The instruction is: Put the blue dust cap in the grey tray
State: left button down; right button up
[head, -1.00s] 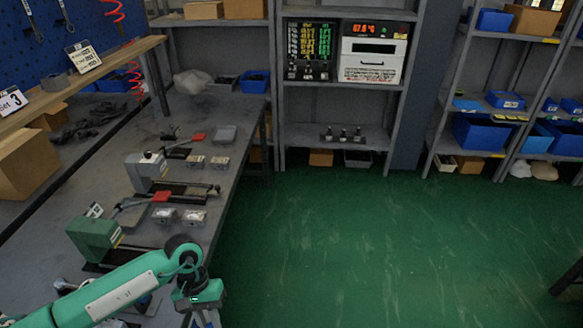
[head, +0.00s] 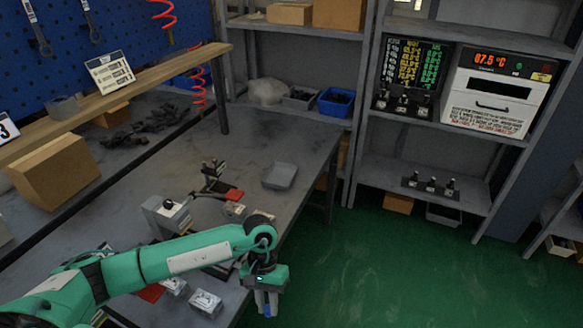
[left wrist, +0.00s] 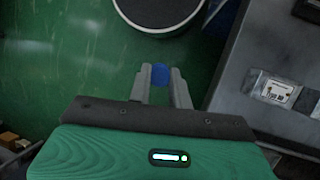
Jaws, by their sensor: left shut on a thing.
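The blue dust cap (left wrist: 160,75) is small and sits between the fingertips of my left gripper (left wrist: 160,84) in the left wrist view. The fingers are shut on it, over green floor beside the bench edge. In the head view my left gripper (head: 266,303) points down just off the bench's right edge; the cap is hard to make out there. The grey tray (head: 280,177) is shallow and appears empty. It lies on the bench, beyond my gripper. My right gripper is not in view.
The grey workbench (head: 250,146) holds valve blocks, red-handled parts and small packets (head: 205,303) near my left arm. The bench around the tray is mostly clear. A shelf with an oven (head: 493,90) stands behind, with open green floor (head: 385,270) in front.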

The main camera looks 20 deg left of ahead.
aim_at(280, 176)
jog(key=i+u, duration=0.2)
jog(key=i, duration=0.3)
jog(key=i+l+u, duration=0.2)
jog(key=i, duration=0.25)
jog(key=i+l+u, duration=0.2)
jog(key=i, duration=0.3)
jog(key=i+l+u, duration=0.2)
jog(key=u, duration=0.2)
jog(key=i+l+u, duration=0.25)
jog(key=u, duration=0.15)
jog(key=i+l+u, duration=0.4)
jog(key=l+u, duration=0.4)
jog(key=i+l+u, duration=0.15)
jog(key=l+u, duration=0.25)
jog(key=l, duration=0.25)
jog(key=l+u, duration=0.4)
jog(key=l, duration=0.25)
jog(key=i+l, duration=0.05)
